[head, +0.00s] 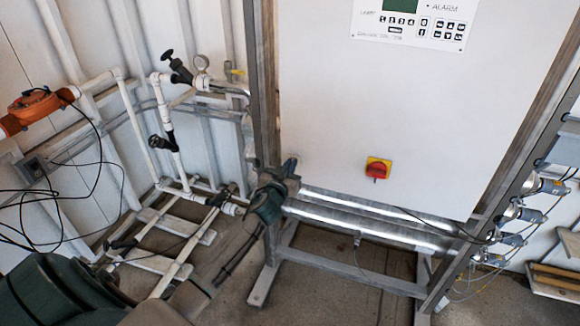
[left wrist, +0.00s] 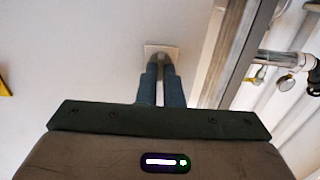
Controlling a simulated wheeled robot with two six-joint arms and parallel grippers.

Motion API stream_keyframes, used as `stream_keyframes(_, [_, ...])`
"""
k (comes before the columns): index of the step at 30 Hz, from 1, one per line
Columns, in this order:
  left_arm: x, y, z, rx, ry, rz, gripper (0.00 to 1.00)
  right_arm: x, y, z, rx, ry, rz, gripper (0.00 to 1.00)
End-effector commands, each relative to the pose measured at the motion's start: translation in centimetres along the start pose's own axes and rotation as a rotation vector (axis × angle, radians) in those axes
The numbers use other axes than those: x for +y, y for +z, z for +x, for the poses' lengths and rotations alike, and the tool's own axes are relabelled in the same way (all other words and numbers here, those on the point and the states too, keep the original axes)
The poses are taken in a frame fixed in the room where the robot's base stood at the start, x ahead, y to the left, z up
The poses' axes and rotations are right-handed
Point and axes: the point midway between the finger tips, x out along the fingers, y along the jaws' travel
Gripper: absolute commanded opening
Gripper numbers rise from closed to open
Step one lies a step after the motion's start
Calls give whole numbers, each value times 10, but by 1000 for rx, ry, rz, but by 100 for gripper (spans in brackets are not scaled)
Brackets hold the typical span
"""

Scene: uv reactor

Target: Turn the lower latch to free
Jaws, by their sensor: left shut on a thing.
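The lower latch (left wrist: 161,49) shows in the left wrist view as a small pale plate on the white cabinet door, with a grey handle standing out between my fingers. My left gripper (left wrist: 161,72) is shut on this handle, one dark blue finger on each side. In the head view my left gripper (head: 290,168) is at the lower left edge of the cabinet door (head: 330,110), and it hides the latch there. How far the handle is turned cannot be told. My right gripper is not in view.
A red and yellow switch (head: 377,169) sits on the door to the right of the gripper. The metal frame post (head: 262,90) and white pipes (head: 163,115) with valves stand close on the left. Shiny tubes (head: 370,225) run below the door.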

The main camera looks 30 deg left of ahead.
Motion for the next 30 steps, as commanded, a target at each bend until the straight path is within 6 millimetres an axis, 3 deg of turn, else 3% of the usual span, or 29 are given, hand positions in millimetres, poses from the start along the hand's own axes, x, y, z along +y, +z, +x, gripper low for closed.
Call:
stream_keyframes(11, [1, 0, 0, 0, 0, 130, 0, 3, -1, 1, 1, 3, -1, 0])
stream_keyframes(30, [3, 0, 0, 0, 0, 715, 0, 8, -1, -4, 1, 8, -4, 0])
